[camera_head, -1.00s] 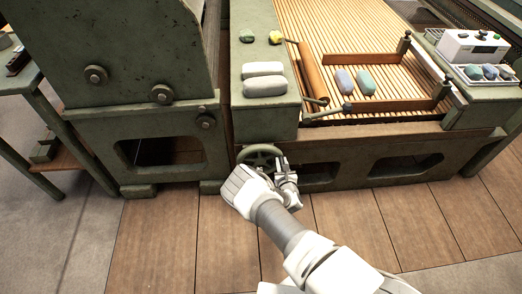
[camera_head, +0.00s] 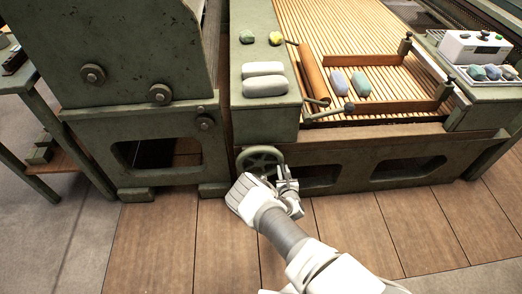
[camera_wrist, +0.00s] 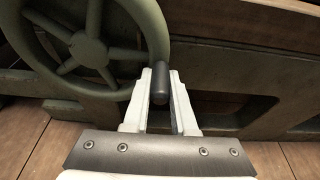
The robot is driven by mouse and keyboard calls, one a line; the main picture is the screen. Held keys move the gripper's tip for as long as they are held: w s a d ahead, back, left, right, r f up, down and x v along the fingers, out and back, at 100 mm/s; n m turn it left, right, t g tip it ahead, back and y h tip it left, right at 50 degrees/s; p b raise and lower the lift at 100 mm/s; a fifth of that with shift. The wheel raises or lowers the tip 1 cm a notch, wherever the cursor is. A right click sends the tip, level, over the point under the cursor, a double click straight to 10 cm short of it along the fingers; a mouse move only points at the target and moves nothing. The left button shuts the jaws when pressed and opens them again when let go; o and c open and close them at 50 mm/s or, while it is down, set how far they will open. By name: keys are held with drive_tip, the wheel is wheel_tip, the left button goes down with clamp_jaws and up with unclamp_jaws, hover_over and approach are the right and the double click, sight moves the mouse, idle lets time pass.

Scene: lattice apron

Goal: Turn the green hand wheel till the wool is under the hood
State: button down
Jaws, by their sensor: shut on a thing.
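The green hand wheel (camera_head: 260,162) is mounted on the front of the low green machine frame. In the wrist view its spoked rim (camera_wrist: 148,20) fills the upper left. My gripper (camera_head: 285,184) is at the wheel's lower right, shut on its black handle (camera_wrist: 160,86), which shows between the fingers. Two pieces of wool, one lavender (camera_head: 339,82) and one blue-green (camera_head: 361,83), lie on the slatted lattice (camera_head: 345,30), just right of a wooden roller (camera_head: 311,68). A tall green housing (camera_head: 125,45) stands at the left; I cannot tell whether it is the hood.
Two pale rolls (camera_head: 264,87) and small dark green and yellow tufts (camera_head: 275,38) lie on the green ledge. A white control box (camera_head: 473,46) and a tray (camera_head: 490,82) of wool stand at the right. The plank floor (camera_head: 420,225) in front is clear.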

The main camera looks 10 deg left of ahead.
sight(261, 168)
drive_tip(key=f+b, duration=0.1)
drive_tip(key=a+f+b, duration=0.1)
drive_tip(key=f, duration=0.1)
drive_tip(key=shift+s+a+f+b, duration=0.15)
drive_tip(key=shift+f+b, duration=0.15)
drive_tip(key=shift+b, duration=0.05)
drive_tip(key=a+f+b, duration=0.2)
drive_tip(key=a, duration=0.1)
drive_tip(key=shift+s+f, duration=0.2)
drive_tip(key=a, duration=0.1)
drive_tip(key=a+f+b, duration=0.1)
drive_tip(key=a+b, duration=0.1)
drive_tip(key=shift+s+f, duration=0.3)
drive_tip(key=shift+s, duration=0.1)
